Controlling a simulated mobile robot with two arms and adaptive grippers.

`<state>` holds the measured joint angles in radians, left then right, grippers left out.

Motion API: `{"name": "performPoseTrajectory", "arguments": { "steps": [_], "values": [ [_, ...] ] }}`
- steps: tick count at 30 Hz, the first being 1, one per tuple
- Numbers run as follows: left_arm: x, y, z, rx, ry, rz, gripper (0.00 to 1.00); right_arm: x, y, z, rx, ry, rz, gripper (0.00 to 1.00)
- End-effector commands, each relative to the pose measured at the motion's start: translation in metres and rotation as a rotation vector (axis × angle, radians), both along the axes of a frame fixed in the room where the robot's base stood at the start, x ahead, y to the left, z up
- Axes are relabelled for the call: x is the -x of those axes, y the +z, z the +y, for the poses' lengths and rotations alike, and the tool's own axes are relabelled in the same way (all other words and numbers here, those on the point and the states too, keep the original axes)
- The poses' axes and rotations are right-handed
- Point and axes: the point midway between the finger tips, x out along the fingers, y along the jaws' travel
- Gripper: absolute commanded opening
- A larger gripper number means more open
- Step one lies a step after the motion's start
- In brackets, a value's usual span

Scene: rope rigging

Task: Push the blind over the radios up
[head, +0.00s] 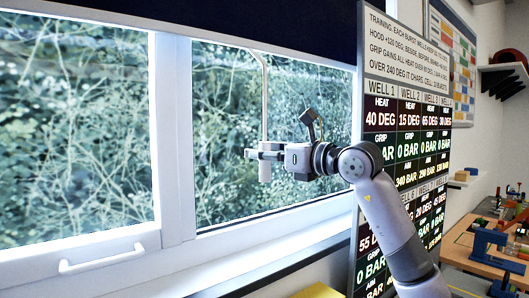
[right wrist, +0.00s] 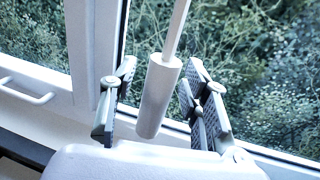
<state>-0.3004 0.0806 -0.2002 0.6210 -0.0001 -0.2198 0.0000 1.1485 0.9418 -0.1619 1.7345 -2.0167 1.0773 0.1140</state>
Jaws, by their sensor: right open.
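The dark navy blind (head: 270,24) hangs across the top of the window, its lower edge above most of the glass. A pale thin rod (head: 265,100) hangs from the blind's lower edge and ends in a thicker white handle (head: 265,173). My right gripper (head: 259,153) is at this handle, in front of the window. In the right wrist view the open fingers (right wrist: 162,85) stand either side of the handle (right wrist: 158,95), with gaps showing; the rod (right wrist: 177,28) rises above it. My left gripper is not in view. No radios can be made out.
A tall display board (head: 408,140) with well readings stands right beside my right arm. The white window frame (head: 178,130) and sill lie behind and below the gripper. A workbench (head: 490,260) with a blue vise stands at the far right.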

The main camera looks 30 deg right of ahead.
Motion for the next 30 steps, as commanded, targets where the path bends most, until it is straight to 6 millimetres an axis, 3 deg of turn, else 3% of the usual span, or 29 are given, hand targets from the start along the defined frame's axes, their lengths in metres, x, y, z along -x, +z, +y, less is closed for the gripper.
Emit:
{"name": "performPoseTrajectory", "arguments": {
  "steps": [20, 30],
  "values": [
    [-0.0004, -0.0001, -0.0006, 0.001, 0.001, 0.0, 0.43, 0.0004, 0.0002, 0.0001, 0.0, 0.001, 0.0, 0.01],
    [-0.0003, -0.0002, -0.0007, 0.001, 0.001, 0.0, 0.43, 0.0005, 0.0002, 0.0001, 0.0, 0.001, 0.0, 0.0]
  ]
}}
